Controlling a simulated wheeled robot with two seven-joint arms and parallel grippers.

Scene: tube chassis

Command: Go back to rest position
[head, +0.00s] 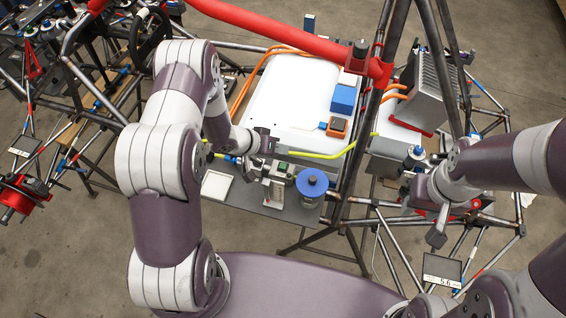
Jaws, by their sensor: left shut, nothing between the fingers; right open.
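My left gripper (272,168) is shut and empty. It hangs over the front edge of the white panel, close to a blue round spool-like part (312,183) on its right. What lies directly under its fingertips is partly hidden. My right gripper (424,214) is open and empty, over the chassis tubes at the right, below a grey finned block. My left arm arches up from the lower left and comes down to the panel. My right arm reaches in from the right edge.
A large white panel (283,92) fills the middle of the tube chassis. A blue box (344,98) and an orange part (337,127) sit on it. A red tube (275,29) crosses behind. A finned block (432,88) stands right. A small display (441,270) is low right.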

